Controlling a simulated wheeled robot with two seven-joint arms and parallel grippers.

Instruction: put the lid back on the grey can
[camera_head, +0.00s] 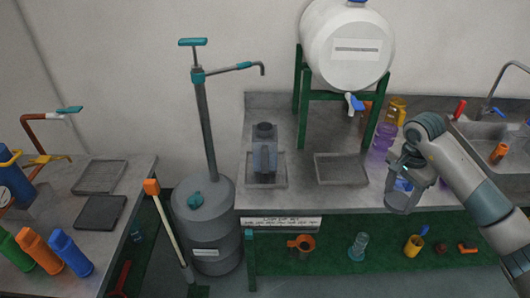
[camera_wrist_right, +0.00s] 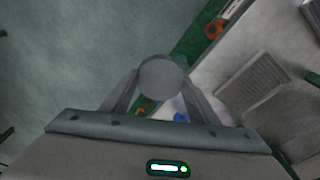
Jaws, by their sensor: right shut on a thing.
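The grey can (camera_head: 264,158) stands upright in a shallow tray on the counter, left of the white tank's stand. A dark round neck shows at its top. My right gripper (camera_head: 402,196) is at the counter's front edge, well to the right of the can and apart from it. In the right wrist view my right gripper (camera_wrist_right: 160,88) is shut on a round, flat grey piece that looks like the lid (camera_wrist_right: 161,77). In the head view I cannot make the lid out clearly. My left gripper is not in view.
A white tank (camera_head: 347,45) on a green stand is behind, with an empty tray (camera_head: 341,169) below its tap. A grey drum (camera_head: 206,228) with a tall pump stands left of the can. Purple bottles (camera_head: 385,136) and a sink (camera_head: 485,135) are at the right.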

